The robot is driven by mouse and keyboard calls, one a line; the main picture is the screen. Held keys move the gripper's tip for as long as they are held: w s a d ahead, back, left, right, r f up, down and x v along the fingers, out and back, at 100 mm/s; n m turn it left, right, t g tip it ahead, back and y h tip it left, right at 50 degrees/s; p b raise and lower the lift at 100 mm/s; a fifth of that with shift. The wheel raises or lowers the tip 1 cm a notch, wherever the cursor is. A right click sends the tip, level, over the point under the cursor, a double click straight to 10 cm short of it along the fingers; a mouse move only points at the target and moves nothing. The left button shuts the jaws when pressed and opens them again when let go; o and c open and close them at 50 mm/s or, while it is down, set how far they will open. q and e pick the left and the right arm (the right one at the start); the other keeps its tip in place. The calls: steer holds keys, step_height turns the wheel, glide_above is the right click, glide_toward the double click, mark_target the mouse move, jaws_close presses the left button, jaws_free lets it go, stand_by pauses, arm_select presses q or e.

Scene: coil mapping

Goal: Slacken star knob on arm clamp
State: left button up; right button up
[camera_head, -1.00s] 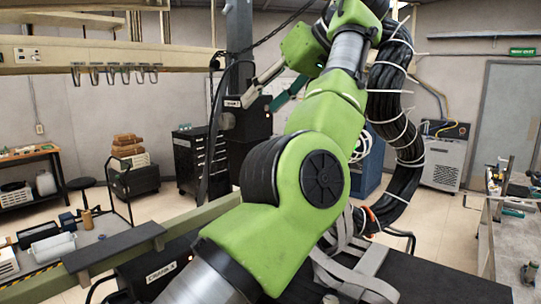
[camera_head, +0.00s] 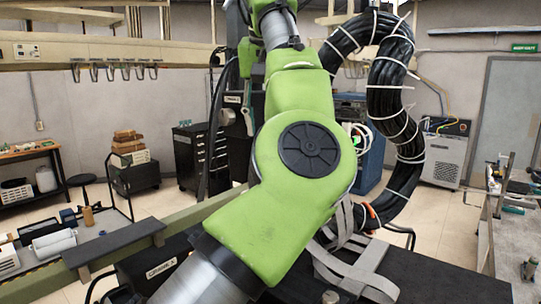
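A large green arm of mine comes in from the lower left and rises through the middle of the view to the top edge. Near its far end a slim grey-and-green part, which looks like my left gripper (camera_head: 248,105), hangs pointing down beside a dark box on the grey column. Its fingers are too small and overlapped to tell open from shut. I cannot make out the star knob or the arm clamp; the arm blocks much of the centre. My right gripper is not in view.
A black drawer cabinet (camera_head: 188,155) stands left of the column. A grey worktable (camera_head: 515,245) with tools is at right. Thick black cables (camera_head: 410,125) loop right of the arm. Pale floor shows between.

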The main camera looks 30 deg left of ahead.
arm_select(q)
steer(key=x, duration=0.8)
steer(key=shift+w+a+f+p, duration=0.1)
steer(key=shift+f+p, duration=0.1)
steer(key=shift+p, duration=0.15)
steer(key=c, duration=1.1)
